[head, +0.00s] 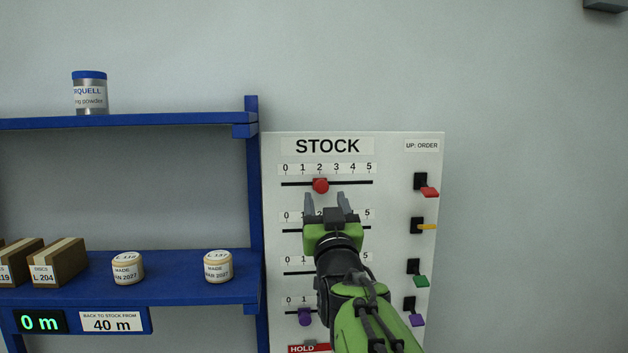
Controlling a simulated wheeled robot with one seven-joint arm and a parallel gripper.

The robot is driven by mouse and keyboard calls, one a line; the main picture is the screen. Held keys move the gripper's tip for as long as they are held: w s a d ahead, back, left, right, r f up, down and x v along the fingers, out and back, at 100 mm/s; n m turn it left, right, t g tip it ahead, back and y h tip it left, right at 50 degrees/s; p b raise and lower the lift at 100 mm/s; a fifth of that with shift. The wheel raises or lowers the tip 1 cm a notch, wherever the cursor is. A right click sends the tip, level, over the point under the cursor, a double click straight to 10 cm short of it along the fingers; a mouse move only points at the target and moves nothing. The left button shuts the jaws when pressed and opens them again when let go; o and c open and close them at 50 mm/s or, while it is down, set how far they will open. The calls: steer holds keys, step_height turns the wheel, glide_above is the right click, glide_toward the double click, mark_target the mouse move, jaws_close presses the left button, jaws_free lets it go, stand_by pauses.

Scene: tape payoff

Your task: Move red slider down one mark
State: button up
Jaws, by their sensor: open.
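The red slider (320,185) is a round knob on the top horizontal track of the white STOCK board (275,160). It sits at the mark 2 on a scale from 0 to 5. My gripper (325,200) is open, with its two grey fingers pointing up just below the red slider in the picture. The fingers lie to either side of the slider's line; I cannot tell how near they are in depth. My gripper and arm hide the middle of the lower tracks and their knobs, except a purple knob (305,317) on the bottom track.
Red (429,192), yellow (427,226), green (420,281) and purple (417,320) levers line the board's right side. A blue shelf (190,292) on the left bears tape rolls (128,268) and boxes (58,262); a tin (90,94) stands above.

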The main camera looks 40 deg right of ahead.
mark_target(322, 187)
steer(key=p+x, duration=0.1)
steer(key=x, duration=0.3)
steer(key=shift+w+d+r, duration=0.15)
steer(key=shift+w+r, duration=0.05)
steer(key=shift+w, duration=0.05)
jaws_close()
